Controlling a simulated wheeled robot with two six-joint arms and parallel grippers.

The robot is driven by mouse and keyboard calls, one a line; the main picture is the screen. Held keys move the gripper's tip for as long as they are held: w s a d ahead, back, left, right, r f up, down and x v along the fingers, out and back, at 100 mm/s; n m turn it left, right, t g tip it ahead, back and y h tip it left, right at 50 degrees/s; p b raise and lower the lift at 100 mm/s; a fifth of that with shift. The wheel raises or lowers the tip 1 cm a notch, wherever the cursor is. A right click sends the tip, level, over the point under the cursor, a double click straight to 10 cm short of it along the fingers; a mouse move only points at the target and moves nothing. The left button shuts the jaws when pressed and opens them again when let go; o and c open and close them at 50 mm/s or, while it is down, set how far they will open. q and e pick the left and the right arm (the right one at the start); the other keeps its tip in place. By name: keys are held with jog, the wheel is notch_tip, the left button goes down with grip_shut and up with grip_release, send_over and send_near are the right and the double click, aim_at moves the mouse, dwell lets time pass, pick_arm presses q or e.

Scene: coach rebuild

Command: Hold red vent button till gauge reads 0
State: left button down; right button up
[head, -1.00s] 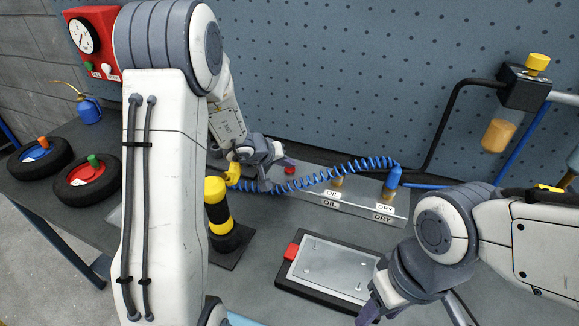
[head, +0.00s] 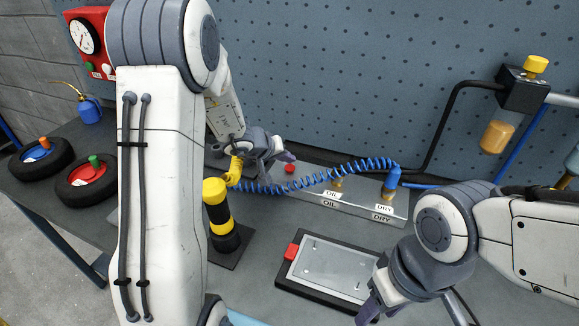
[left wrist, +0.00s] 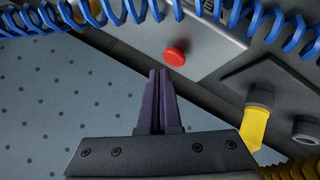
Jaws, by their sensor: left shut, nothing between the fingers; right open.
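The red vent button (head: 290,168) sits on the grey metal block at the foot of the pegboard. It also shows in the left wrist view (left wrist: 174,56), just beyond my fingertips. My left gripper (head: 288,156) is shut and empty, with its dark fingertips (left wrist: 160,72) close to the button; a small gap seems to separate them. The round white gauge (head: 84,37) is on the red box at the upper left; its reading is too small to make out. My right gripper (head: 368,308) is open, low near the flat tray, away from the button.
A blue coiled hose (head: 320,178) runs across the front of the block, from a yellow fitting (head: 234,170) to a blue connector (head: 391,182). A black-and-yellow post (head: 218,208) stands left of it. A dark tray (head: 284,281) lies in front. Two tyres (head: 62,190) lie at left.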

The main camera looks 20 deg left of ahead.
aim_at(288, 169)
pick_arm(q)
jog(key=shift+r+p, duration=1.45)
jog(key=shift+r, duration=1.05)
dwell(0.4)
